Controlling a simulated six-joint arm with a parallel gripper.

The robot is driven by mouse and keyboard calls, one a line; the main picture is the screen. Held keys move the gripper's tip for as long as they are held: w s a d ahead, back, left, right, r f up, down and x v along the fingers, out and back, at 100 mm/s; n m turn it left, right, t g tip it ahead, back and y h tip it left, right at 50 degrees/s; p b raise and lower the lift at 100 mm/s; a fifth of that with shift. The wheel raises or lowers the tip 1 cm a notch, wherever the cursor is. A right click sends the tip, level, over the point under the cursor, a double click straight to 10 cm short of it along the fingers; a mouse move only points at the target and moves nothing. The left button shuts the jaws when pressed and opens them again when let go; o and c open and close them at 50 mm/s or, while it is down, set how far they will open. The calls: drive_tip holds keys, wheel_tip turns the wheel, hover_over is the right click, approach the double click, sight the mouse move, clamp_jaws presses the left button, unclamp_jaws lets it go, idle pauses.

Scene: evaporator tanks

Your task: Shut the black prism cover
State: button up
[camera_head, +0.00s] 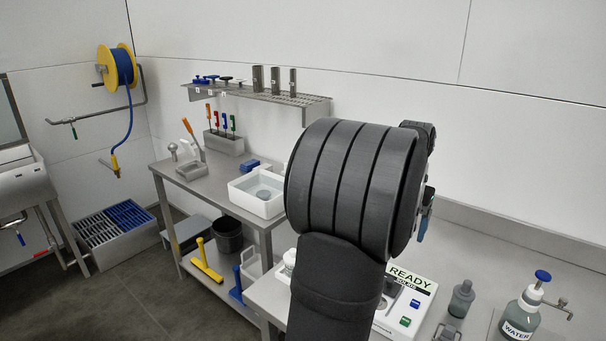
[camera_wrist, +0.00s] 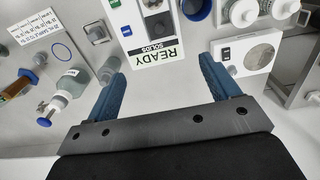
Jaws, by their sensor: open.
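The white instrument (camera_head: 410,283) with a "READY SOLIDS" label stands on the right bench, partly hidden behind my arm. In the wrist view the instrument (camera_wrist: 127,14) is at the top centre, with green and blue buttons. A dark part (camera_wrist: 158,25) on it looks like the black prism cover. It is cut by the frame's top edge, and I cannot tell how far it is open. My gripper (camera_wrist: 160,72) is open and empty, its two blue fingers wide apart on either side of the label. In the head view my arm mostly hides the gripper.
A "WATER" pump bottle (camera_head: 520,315) and a smaller grey bottle (camera_head: 461,298) stand right of the instrument. A second white device (camera_wrist: 246,54) lies near the right finger in the wrist view. A white basin (camera_head: 257,192) sits on the left bench.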

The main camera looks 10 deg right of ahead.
drive_tip(key=shift+f, duration=0.15)
drive_tip(key=c, duration=0.7)
drive_tip(key=f+t, duration=0.1)
drive_tip(key=f, duration=0.1)
drive_tip(key=w+d+f+n+t+h, duration=0.1)
drive_tip(key=f, duration=0.1)
drive_tip(key=f+t+h, duration=0.1)
drive_tip(key=f, duration=0.1)
drive_tip(key=shift+w+d+n, duration=0.2)
drive_tip(key=shift+w+n, duration=0.15)
drive_tip(key=shift+n, duration=0.05)
clamp_jaws()
drive_tip(key=x, duration=1)
drive_tip(key=shift+w+d+f, duration=0.15)
drive_tip(key=shift+d+f, duration=0.05)
drive_tip(key=shift+f, duration=0.1)
drive_tip(key=shift+s+a+r, duration=0.25)
drive_tip(key=shift+s+a, duration=0.6)
drive_tip(key=shift+s, duration=0.3)
drive_tip(key=shift+s+a+f, duration=0.1)
drive_tip(key=shift+s+a, duration=0.25)
drive_tip(key=shift+s, duration=0.2)
drive_tip(key=s+a, duration=0.4)
drive_tip(key=shift+s+a, duration=0.3)
drive_tip(key=shift+f, duration=0.1)
